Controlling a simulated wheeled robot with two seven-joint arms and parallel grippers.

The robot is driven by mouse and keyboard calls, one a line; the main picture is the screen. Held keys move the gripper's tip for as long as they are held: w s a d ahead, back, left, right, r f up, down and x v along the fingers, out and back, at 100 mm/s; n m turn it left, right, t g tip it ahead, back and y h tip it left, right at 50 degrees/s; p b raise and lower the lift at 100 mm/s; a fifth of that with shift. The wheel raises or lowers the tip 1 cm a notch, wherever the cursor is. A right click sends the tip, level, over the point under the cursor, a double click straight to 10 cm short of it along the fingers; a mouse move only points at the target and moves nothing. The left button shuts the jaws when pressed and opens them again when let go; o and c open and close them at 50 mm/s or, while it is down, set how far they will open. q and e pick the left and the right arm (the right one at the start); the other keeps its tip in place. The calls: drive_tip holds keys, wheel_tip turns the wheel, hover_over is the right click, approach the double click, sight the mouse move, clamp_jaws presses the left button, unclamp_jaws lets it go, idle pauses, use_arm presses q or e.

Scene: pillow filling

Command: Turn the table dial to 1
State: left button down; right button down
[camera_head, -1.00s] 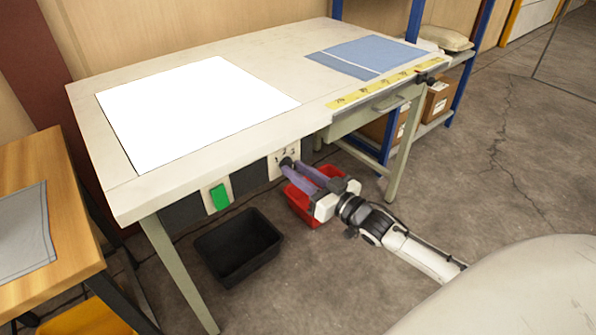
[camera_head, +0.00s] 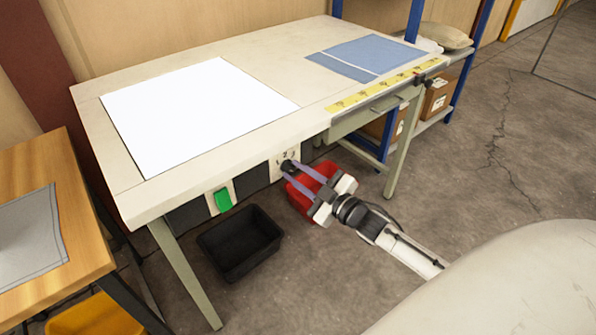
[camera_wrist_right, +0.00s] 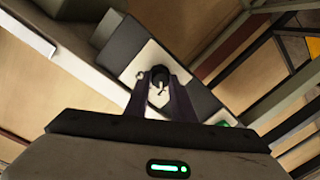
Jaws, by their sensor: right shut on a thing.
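The dial (camera_head: 289,166) is a small black knob on a white numbered plate (camera_head: 285,156) on the front panel under the table (camera_head: 125,185). The number 2 shows above the knob; the other markings are hard to read. My right gripper (camera_head: 292,169) reaches in from the lower right, its purple fingers shut on the knob. In the right wrist view the knob (camera_wrist_right: 160,75) sits between the two fingertips, with a pale pointer line on its face. The plate (camera_wrist_right: 148,60) looks tilted there. My left gripper is not in view.
A green switch (camera_head: 223,199) is on the same panel to the left. A black bin (camera_head: 240,243) and a red bin (camera_head: 312,205) stand on the floor below. Blue cloth (camera_head: 365,57) and a white sheet (camera_head: 190,110) lie on the tabletop.

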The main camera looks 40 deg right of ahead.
drive_tip(key=shift+n, duration=0.5)
idle(0.3)
drive_tip(key=c, duration=1.5)
unclamp_jaws()
drive_tip(key=s, duration=0.3)
drive_tip(key=s+d, duration=0.1)
drive_tip(key=s, duration=0.3)
drive_tip(key=s+p, duration=0.1)
drive_tip(key=s, duration=0.2)
drive_tip(key=shift+s+d+r, duration=0.15)
drive_tip(key=shift+r, duration=0.15)
